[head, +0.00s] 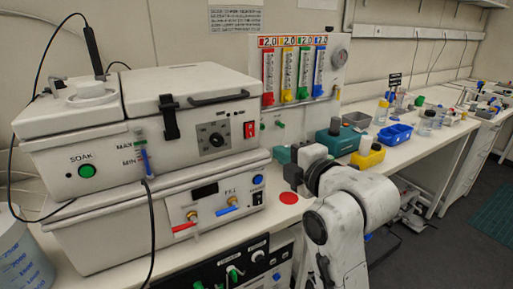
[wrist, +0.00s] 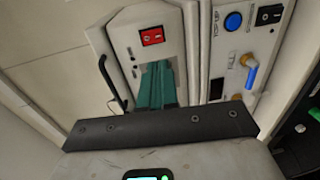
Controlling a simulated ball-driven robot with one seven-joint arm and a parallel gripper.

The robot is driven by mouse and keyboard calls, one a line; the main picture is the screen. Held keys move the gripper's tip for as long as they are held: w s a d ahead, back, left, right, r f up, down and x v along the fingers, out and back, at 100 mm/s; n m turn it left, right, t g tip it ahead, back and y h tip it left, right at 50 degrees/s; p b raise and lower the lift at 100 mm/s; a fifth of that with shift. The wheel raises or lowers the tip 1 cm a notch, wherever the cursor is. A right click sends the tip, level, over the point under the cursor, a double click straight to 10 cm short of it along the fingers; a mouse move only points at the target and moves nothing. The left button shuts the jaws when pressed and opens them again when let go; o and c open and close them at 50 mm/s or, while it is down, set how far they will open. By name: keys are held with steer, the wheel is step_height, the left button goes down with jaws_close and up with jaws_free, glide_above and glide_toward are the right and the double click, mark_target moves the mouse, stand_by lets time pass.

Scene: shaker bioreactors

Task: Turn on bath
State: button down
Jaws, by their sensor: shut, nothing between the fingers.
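A white bath unit (head: 184,82) with a lid stands on the left of the bench in the head view. Its front has a green SOAK button (head: 87,171), a black dial (head: 213,139) and a red rocker switch (head: 250,129). The red switch also shows in the wrist view (wrist: 152,36). A second white unit (head: 130,235) sits below, with a blue button (head: 257,180) and a black switch (head: 257,198). My gripper (wrist: 158,68) has teal fingers shut and empty, pointing at the upper front panel below the red switch in the wrist picture. The fingers hide the dial there; contact is unclear.
Taps with red (head: 184,227) and blue (head: 227,210) handles stick out of the lower unit. A flowmeter panel (head: 337,75) stands behind my arm. Blue trays (head: 395,134) and several bottles stand along the bench to the right. A black cable hangs in front of the units.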

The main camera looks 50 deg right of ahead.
steer(key=p, duration=0.2)
glide_toward(251, 136)
steer(key=x, duration=0.5)
steer(key=shift+w+r, duration=0.15)
steer(key=shift+w, duration=0.1)
steer(key=shift+w+d, duration=0.25)
steer(key=shift+w, duration=0.4)
steer(key=shift+w+f, duration=0.2)
steer(key=shift+f, duration=0.05)
steer(key=shift+s+f, duration=0.1)
